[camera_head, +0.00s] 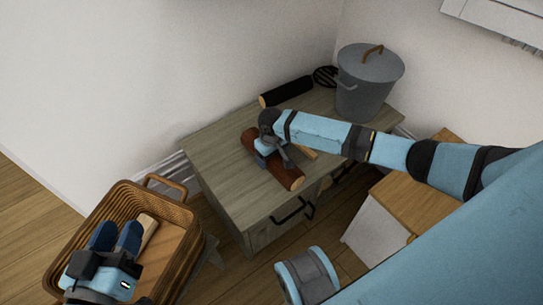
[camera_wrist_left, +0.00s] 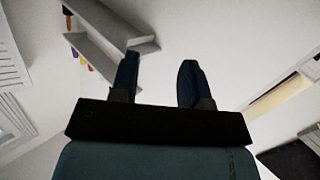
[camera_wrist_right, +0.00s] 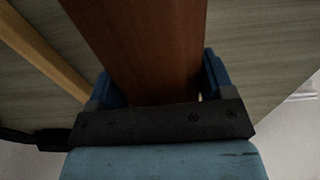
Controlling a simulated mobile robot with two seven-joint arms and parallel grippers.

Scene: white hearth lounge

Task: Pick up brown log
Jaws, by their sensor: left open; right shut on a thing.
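The brown log (camera_head: 284,175) lies on top of the grey wooden cabinet (camera_head: 215,165), slanting from back left to front right. My right gripper (camera_head: 262,158) is over its middle, with a finger on each side, shut on it. In the right wrist view the brown log (camera_wrist_right: 145,50) runs between the two blue fingers of the right gripper (camera_wrist_right: 155,85). My left gripper (camera_head: 118,236) is open and empty, above the wicker basket at the lower left. In the left wrist view its fingers (camera_wrist_left: 158,80) stand apart with nothing between them.
A light stick (camera_head: 308,152) lies beside the brown log. The wicker basket (camera_head: 185,215) holds a light wood piece (camera_head: 149,230). A wooden-topped white box (camera_head: 405,205) stands at right.

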